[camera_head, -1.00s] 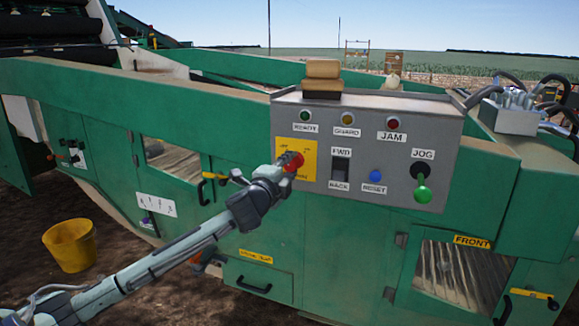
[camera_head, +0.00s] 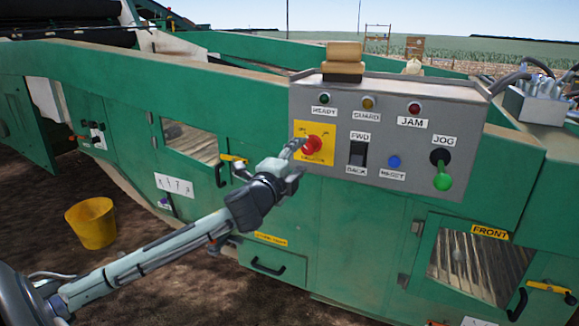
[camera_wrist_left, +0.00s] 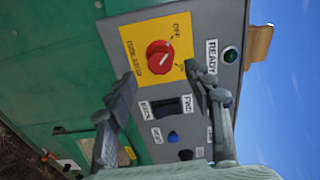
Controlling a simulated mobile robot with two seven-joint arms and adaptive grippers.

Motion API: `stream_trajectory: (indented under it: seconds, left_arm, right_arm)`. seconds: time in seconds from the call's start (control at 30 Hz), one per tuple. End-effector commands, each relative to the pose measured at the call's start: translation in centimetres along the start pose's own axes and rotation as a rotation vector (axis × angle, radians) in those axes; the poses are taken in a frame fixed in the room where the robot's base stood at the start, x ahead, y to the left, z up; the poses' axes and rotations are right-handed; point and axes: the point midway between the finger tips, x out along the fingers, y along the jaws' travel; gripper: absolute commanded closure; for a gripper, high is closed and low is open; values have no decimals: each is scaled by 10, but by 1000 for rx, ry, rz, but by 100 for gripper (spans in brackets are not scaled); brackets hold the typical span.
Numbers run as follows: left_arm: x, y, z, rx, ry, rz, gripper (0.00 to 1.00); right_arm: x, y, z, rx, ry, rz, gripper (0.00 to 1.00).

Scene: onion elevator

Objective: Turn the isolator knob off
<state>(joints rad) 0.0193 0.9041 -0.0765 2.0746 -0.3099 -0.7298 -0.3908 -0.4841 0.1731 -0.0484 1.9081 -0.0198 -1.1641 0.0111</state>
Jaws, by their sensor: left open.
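The red isolator knob (camera_head: 313,143) sits on a yellow plate (camera_head: 302,131) at the left of the grey control panel (camera_head: 385,105). My left gripper (camera_head: 292,158) is just left of and below the knob in the head view. In the left wrist view the knob (camera_wrist_left: 159,56) lies beyond the tips of my left gripper (camera_wrist_left: 165,85), whose fingers are spread wide with nothing between them. The knob's white mark points diagonally, and an OFF label shows on the plate. My right gripper is not in view.
The panel also has READY, GUARD and JAM lamps, a FWD/BACK rocker switch (camera_head: 357,153), a blue RESET button (camera_head: 394,162) and a green JOG lever (camera_head: 442,177). A tan block (camera_head: 343,58) stands on top. A yellow bucket (camera_head: 91,222) is on the soil at left.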

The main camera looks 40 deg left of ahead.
Motion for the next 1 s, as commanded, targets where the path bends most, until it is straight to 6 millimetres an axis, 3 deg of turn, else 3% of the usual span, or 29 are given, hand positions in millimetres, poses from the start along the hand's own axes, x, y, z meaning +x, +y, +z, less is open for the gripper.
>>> stream_trajectory:
  seconds: [0.2, 0.4, 1.0]
  left_arm:
    - [-40, 2, 0, 0, 1, 3, 48]
    - [-58, 0, 0, -1, 0, 0, 48]
    - [-60, 0, 0, -1, 0, 0, 48]
  right_arm:
    - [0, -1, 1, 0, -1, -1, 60]
    - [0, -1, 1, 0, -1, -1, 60]
    - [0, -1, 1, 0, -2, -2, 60]
